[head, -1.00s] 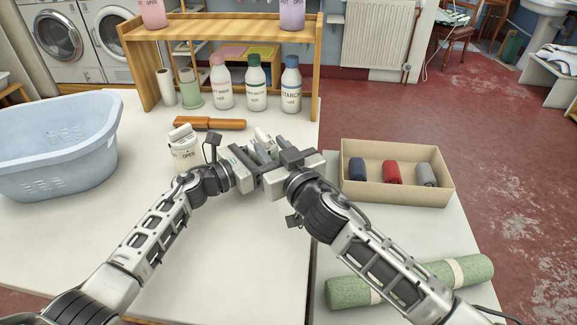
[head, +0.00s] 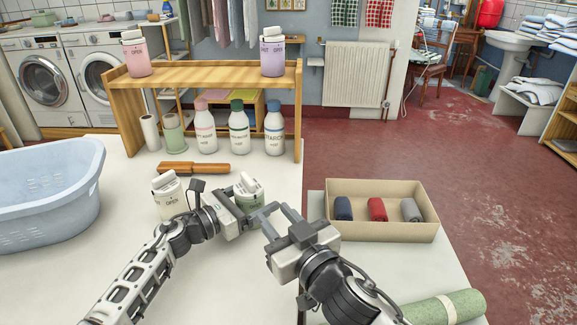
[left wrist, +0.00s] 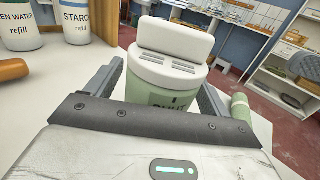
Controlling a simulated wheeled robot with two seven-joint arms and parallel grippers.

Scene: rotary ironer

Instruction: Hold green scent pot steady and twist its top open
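The green scent pot (head: 249,205) stands upright near the table's right edge, with a white top (head: 249,185). In the left wrist view, the pot's green body (left wrist: 165,97) sits between the two fingers of my left gripper (left wrist: 165,90), close against both. The top there shows a raised white flap (left wrist: 176,40) and slots on its upper face. In the head view, my left gripper (head: 250,216) hides the pot's lower part. My right gripper (head: 272,213) is just right of and in front of the pot, fingers apart, with nothing visible between them.
A white pot (head: 171,197) marked OPEN stands left of my left gripper. Behind are an orange-handled tool (head: 194,168), several bottles (head: 239,128) and a wooden shelf (head: 205,75). A box (head: 385,233) with rolled cloths is at right, a blue basket (head: 45,190) at left.

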